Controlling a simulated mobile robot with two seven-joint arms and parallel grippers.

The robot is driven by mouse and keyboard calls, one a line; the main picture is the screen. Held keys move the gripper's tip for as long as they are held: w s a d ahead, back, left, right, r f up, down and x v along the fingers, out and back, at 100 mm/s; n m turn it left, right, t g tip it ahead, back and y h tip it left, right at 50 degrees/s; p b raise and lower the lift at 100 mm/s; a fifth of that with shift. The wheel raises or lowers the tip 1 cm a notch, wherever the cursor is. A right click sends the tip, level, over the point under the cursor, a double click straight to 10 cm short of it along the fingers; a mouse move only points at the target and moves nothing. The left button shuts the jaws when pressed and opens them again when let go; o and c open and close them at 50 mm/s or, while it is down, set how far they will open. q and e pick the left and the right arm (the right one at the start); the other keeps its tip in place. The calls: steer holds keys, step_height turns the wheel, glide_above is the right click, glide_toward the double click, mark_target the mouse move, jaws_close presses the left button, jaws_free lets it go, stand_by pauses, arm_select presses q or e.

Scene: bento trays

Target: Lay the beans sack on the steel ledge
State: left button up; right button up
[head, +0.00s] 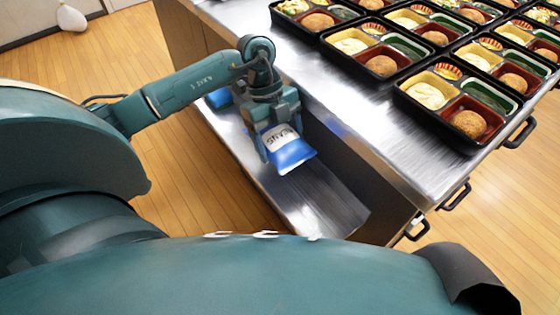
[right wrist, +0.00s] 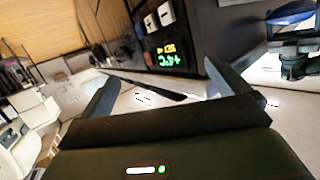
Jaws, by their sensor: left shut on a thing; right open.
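The beans sack (head: 291,156) is blue with a white band lettered "BEANS". My left gripper (head: 279,138) is shut on it, with the sack's blue end sticking out towards the lower right. The steel ledge (head: 312,192) is the low shelf along the near side of the counter. The sack shows over the ledge; whether it touches the ledge I cannot tell. My right gripper (right wrist: 165,95) shows only in the right wrist view, with its two fingers spread apart and nothing between them.
Another blue item (head: 219,97) lies on the ledge's far part, beside my left arm. The steel counter (head: 365,125) stands above the ledge and holds several bento trays (head: 410,85). The ledge's near end is bare. A white sack (head: 71,18) sits on the floor at upper left.

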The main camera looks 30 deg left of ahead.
arm_select(q)
step_height(320, 180, down, 2)
step_height(320, 180, down, 4)
steer(key=shift+f+b, duration=0.1)
steer(key=shift+b, duration=0.45)
steer(key=shift+f, duration=0.4)
arm_select(e)
steer(key=shift+w+a+f+n+g, duration=0.15)
steer(key=shift+a+f, duration=0.1)
steer(key=shift+f, duration=0.3)
steer(key=shift+w+a+f+n+g, duration=0.15)
steer(key=shift+a+f, duration=0.1)
steer(key=shift+f, duration=0.3)
arm_select(q)
steer(key=o, duration=0.9)
steer(key=shift+f, duration=0.1)
arm_select(e)
steer(key=shift+r, duration=0.25)
steer(key=shift+r, duration=0.1)
